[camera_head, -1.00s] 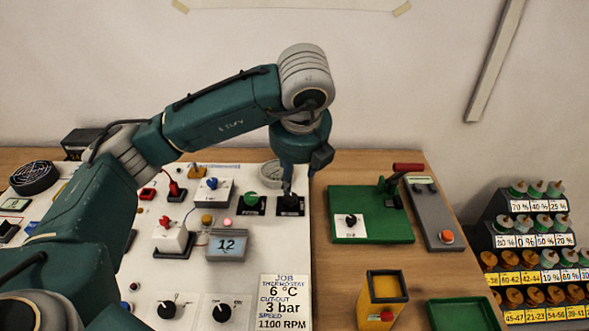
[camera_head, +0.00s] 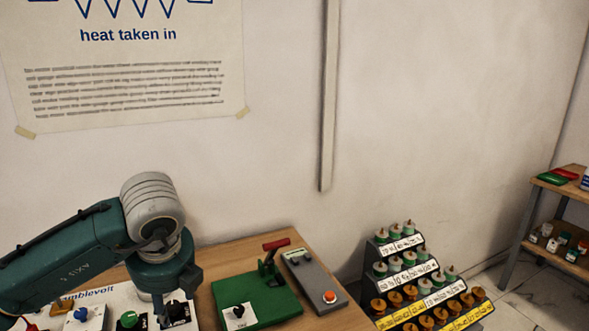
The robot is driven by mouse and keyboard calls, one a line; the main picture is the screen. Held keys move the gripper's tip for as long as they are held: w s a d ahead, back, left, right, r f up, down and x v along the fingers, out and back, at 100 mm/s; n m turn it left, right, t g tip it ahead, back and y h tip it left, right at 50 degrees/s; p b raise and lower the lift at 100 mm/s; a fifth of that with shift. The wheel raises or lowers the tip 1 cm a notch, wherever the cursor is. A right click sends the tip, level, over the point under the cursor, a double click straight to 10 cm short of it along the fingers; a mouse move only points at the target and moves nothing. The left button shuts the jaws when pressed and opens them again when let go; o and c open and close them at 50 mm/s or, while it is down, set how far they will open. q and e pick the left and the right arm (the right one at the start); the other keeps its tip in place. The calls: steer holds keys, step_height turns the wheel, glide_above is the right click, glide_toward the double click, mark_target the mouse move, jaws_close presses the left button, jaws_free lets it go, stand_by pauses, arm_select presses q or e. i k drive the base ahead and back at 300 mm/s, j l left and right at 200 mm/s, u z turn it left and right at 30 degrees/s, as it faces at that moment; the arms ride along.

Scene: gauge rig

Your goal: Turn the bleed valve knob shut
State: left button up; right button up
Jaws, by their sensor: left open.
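My left gripper (camera_head: 163,309) points down over the right end of the white panel (camera_head: 108,293). It is open, and its fingers are close beside a black knob (camera_head: 179,311); I cannot tell whether they touch it. A green knob (camera_head: 128,320) is just left of the gripper, and a blue knob (camera_head: 81,315) is further left. Another black knob (camera_head: 239,311) sits on a white plate on the green board (camera_head: 270,300). No label legible here tells which knob is the bleed valve. The panel's lower part is outside the picture. My right gripper is not in view.
A red-handled lever (camera_head: 276,244) stands on the green board. A grey box (camera_head: 312,277) with an orange button is right of it. A stepped rack (camera_head: 420,285) of labelled pieces stands beyond the table's right edge. A shelf (camera_head: 545,242) is at far right.

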mark_target(174, 307)
steer(key=k+l, duration=0.4)
steer(key=k, duration=0.2)
steer(key=k+l, duration=0.4)
steer(key=k, duration=0.15)
